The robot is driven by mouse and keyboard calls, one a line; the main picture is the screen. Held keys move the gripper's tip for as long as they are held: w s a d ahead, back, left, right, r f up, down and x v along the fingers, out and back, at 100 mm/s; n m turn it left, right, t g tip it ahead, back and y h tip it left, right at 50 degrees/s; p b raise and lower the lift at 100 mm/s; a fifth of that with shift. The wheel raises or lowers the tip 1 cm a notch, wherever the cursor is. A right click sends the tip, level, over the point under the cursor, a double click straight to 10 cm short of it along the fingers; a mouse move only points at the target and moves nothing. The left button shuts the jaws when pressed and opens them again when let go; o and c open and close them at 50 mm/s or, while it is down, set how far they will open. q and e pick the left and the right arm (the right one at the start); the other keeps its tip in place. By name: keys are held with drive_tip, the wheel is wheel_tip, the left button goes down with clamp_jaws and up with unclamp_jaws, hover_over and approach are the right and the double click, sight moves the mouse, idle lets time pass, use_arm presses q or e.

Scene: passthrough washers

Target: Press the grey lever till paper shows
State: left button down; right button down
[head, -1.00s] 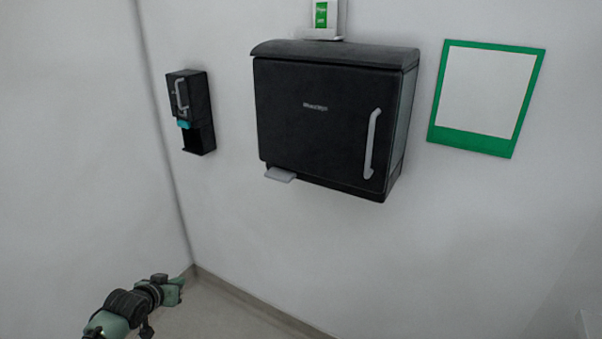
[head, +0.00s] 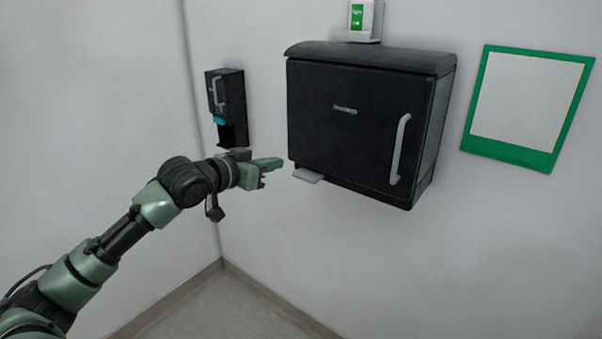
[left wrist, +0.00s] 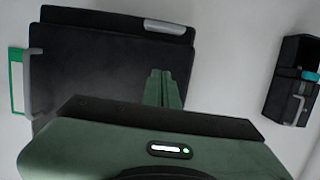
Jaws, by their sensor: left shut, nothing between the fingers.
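The grey lever (head: 307,176) sticks out under the lower left of the black dispenser (head: 345,130) on the wall. It also shows in the left wrist view as a pale bar (left wrist: 164,27) at the dispenser's edge. No paper shows below the dispenser. My left gripper (head: 280,163) is shut and empty, just left of the dispenser's lower left corner in the head view. Its fingers (left wrist: 163,90) show against the dispenser's dark face in the left wrist view. It looks apart from the lever. My right gripper is not in view.
A smaller black dispenser (head: 234,90) with a teal part hangs on the wall to the left, close behind my arm in the picture. A green-framed sign (head: 510,158) hangs to the right. The wall below is clear.

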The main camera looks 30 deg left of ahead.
use_arm(q)
drive_tip(key=shift+w, duration=0.15)
drive_tip(key=p, duration=0.4)
hover_over(298, 172)
drive_tip(key=s+d, duration=0.2)
drive_tip(key=s, duration=0.2)
drive_tip(key=shift+w+f, duration=0.25)
drive_tip(key=shift+f, duration=0.75)
drive_tip(key=f, duration=0.3)
drive_tip(key=shift+w+d+f, duration=0.1)
drive_tip(key=shift+w+f, duration=0.05)
drive_tip(key=shift+w, duration=0.1)
drive_tip(key=shift+s+f+p, duration=0.1)
drive_tip(key=shift+f+p, duration=0.25)
drive_tip(key=shift+f, duration=0.25)
